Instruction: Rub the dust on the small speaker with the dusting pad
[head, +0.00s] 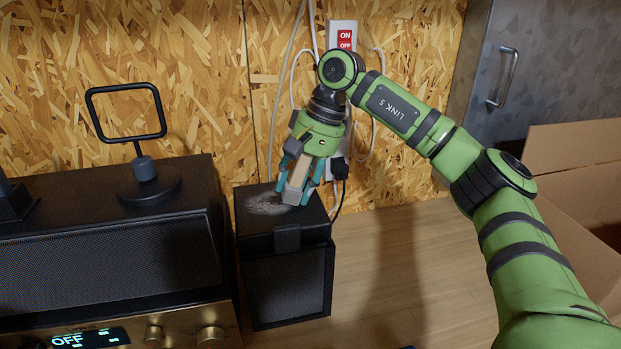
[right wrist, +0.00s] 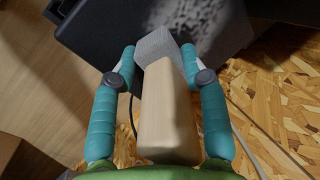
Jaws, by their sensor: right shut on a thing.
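The small speaker (head: 285,270) is a black box standing on the bench, with a pale grey dust patch (head: 266,204) on its top. My right gripper (head: 296,187) is over the top of the speaker, shut on the dusting pad, a block with a wooden handle (head: 299,172) and a grey pad end (head: 292,196). In the right wrist view the wooden handle (right wrist: 168,110) lies between the two teal fingers and the grey pad (right wrist: 155,46) points at the speaker top. The pad is at the right edge of the dust; I cannot tell whether it touches. My left gripper is not in view.
A large black speaker (head: 110,250) on a gold unit with an OFF display (head: 80,339) stands close on the left, with a black frame stand (head: 140,150) on top. A power strip (head: 342,38) with cables hangs behind. A cardboard box (head: 575,165) is at right. Bench (head: 375,260) between is clear.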

